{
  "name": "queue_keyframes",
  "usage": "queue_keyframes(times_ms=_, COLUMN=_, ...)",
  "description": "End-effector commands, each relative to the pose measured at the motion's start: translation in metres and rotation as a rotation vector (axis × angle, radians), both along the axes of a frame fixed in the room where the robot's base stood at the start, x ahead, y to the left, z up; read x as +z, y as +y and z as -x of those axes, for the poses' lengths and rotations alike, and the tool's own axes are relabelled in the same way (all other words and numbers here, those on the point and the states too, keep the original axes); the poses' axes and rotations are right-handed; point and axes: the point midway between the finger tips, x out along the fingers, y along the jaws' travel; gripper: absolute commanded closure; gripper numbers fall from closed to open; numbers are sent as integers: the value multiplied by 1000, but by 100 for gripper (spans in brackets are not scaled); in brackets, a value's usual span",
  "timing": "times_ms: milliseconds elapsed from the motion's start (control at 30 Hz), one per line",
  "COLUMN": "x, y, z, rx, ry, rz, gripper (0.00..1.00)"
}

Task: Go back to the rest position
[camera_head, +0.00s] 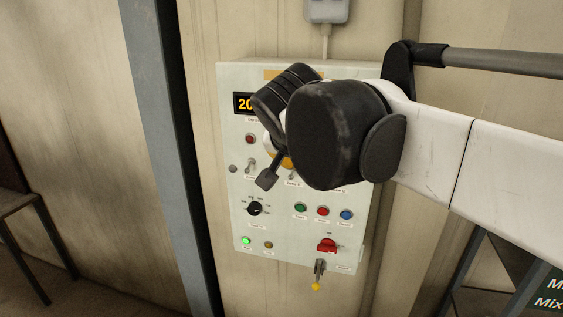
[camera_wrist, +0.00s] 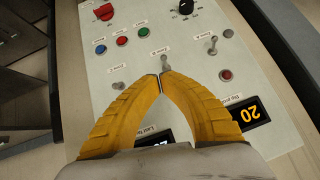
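My gripper (camera_wrist: 162,78) shows in the wrist view as two curved yellow fingers with their tips together. Nothing shows between them. The tips are in front of a pale control panel (camera_wrist: 112,72), close to a small grey toggle switch (camera_wrist: 165,62); I cannot tell whether they touch it. In the head view my dark wrist covers the upper middle of the same panel (camera_head: 238,190) and hides nearly all of the gripper.
The panel has a display reading 20 (camera_head: 244,104), a black knob (camera_head: 255,208), a red switch (camera_head: 327,245), coloured buttons and a lit green lamp (camera_head: 246,240). A grey post (camera_head: 165,130) stands to its left. A stool (camera_head: 18,215) is at far left.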

Motion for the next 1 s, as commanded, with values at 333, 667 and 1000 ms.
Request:
queue_keyframes(times_ms=333, x=-96, y=-29, z=25, rx=31, ry=47, rz=32, gripper=100)
queue_keyframes(times_ms=667, x=-292, y=-80, z=89, rx=137, ry=144, rz=94, gripper=100)
queue_keyframes(times_ms=1000, x=-491, y=-111, z=154, rx=265, ry=205, rz=136, gripper=100)
